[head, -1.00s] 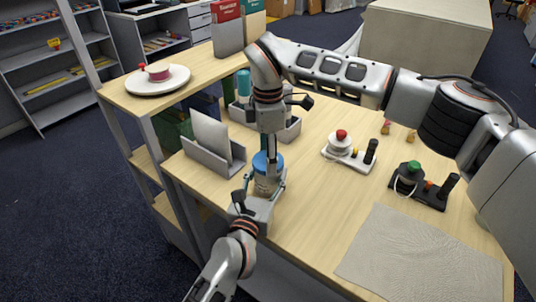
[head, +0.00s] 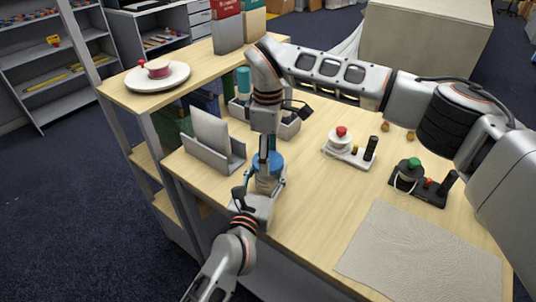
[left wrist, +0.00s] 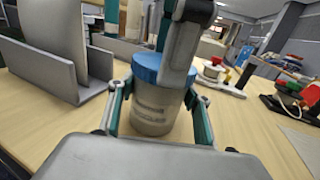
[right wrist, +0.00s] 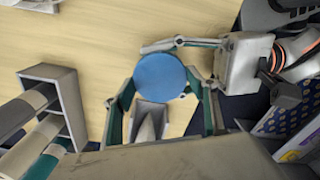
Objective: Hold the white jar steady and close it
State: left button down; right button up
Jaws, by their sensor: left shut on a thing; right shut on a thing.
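The jar (head: 266,186), pale greyish with a printed label, stands upright near the table's left front edge; it also shows in the left wrist view (left wrist: 150,112). Its round blue lid (right wrist: 160,77) sits on top. My left gripper (left wrist: 157,95) is shut on the jar's body, one finger on each side below the lid. My right gripper (head: 267,153) points straight down from above and is shut on the lid, its fingers at opposite sides in the right wrist view. The right fingers hide part of the lid, so I cannot tell whether it is fully seated.
A grey holder with a white panel (head: 212,135) stands left of the jar. A red-button device (head: 341,138), a green-button device (head: 408,175) and a grey mat (head: 420,258) lie right. Table between is bare.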

jog(key=m, duration=0.5)
jog(key=shift+m, duration=0.3)
jog(key=m, duration=0.3)
jog(key=shift+m, duration=0.3)
jog(key=o, duration=0.8)
jog(key=shift+c, duration=0.2)
jog(key=shift+r, duration=2.25)
jog(key=shift+c, duration=0.3)
